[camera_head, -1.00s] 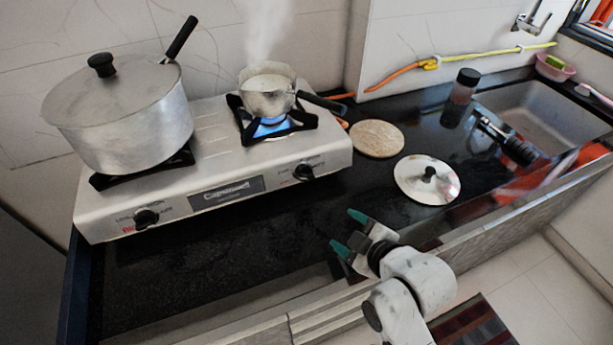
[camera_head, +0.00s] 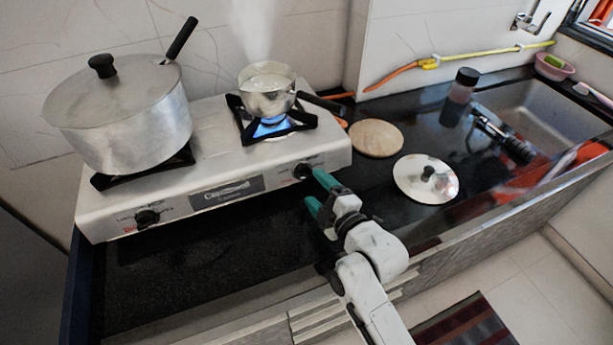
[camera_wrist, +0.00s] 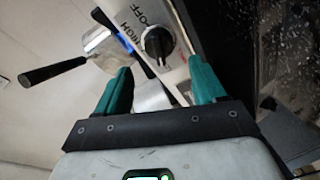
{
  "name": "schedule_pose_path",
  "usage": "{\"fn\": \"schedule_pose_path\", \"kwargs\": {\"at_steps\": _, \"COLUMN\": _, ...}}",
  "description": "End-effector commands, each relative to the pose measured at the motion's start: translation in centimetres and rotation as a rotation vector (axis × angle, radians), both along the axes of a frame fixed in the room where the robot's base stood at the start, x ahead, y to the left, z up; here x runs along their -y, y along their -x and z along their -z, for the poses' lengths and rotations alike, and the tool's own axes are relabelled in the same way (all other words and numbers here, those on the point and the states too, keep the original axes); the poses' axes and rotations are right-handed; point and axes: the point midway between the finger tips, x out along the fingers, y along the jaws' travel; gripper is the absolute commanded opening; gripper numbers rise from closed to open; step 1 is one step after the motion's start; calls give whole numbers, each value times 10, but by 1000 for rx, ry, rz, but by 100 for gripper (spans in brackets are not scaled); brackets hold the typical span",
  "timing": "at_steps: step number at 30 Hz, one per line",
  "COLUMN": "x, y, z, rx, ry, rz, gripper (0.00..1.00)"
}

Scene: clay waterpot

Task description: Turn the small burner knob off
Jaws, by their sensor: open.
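The small burner knob (camera_head: 302,171) is black and sits on the right of the stove's front panel. In the wrist view the knob (camera_wrist: 158,43) shows clearly beside the words OFF and HIGH, beyond my fingertips. A blue flame (camera_head: 269,125) burns under the small steaming saucepan (camera_head: 267,92). My gripper (camera_head: 316,190) has teal fingers, is open and empty, and is just in front of the knob; one fingertip is close to it in the head view. The wrist view shows the gripper (camera_wrist: 163,80) with its fingers apart; I cannot tell whether either touches the knob.
A large lidded pot (camera_head: 128,115) stands on the left burner, above another knob (camera_head: 146,218). A round board (camera_head: 376,137) and a metal lid (camera_head: 412,178) lie on the black counter to the right. A hose (camera_head: 430,63) runs along the wall.

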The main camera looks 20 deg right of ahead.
Motion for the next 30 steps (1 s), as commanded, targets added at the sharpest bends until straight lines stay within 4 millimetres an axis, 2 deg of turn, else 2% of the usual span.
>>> {"fn": "schedule_pose_path", "kwargs": {"at_steps": 3, "x": -3, "y": -22, "z": 2, "rx": 1, "ry": 0, "rz": 0, "gripper": 70}}
{"fn": "schedule_pose_path", "kwargs": {"at_steps": 9, "x": -7, "y": -45, "z": 6, "rx": 0, "ry": 0, "rz": 0, "gripper": 70}}
{"fn": "schedule_pose_path", "kwargs": {"at_steps": 14, "x": -8, "y": -52, "z": 8, "rx": -1, "ry": 0, "rz": 0, "gripper": 70}}
{"fn": "schedule_pose_path", "kwargs": {"at_steps": 22, "x": -8, "y": -52, "z": 8, "rx": -1, "ry": 0, "rz": 0, "gripper": 70}}
{"fn": "schedule_pose_path", "kwargs": {"at_steps": 30, "x": -8, "y": -52, "z": 8, "rx": -1, "ry": 0, "rz": 0, "gripper": 44}}
